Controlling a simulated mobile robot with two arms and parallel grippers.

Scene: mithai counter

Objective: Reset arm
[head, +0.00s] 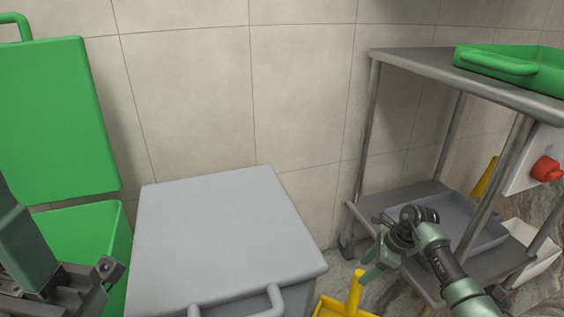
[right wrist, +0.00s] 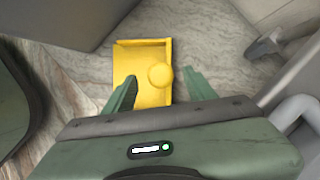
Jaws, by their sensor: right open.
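My right gripper (head: 372,262) is beside the lower shelf of the steel rack in the head view, pointing down and to the left. In the right wrist view its green fingers (right wrist: 160,92) stand apart with nothing held between them. Beyond them, a yellow dustpan (right wrist: 143,88) with an upright round handle lies on the floor. The dustpan (head: 335,310) is cut off at the bottom of the head view. Part of my left arm shows at the lower left edge of the head view; its fingers cannot be made out.
A grey lidded bin (head: 225,225) stands in the middle, with an open green bin (head: 85,235) to its left. The steel rack (head: 470,78) stands at right, with a green tray (head: 510,70) on top and a grey tray (head: 455,215) below. A red knob (head: 546,169) is at far right.

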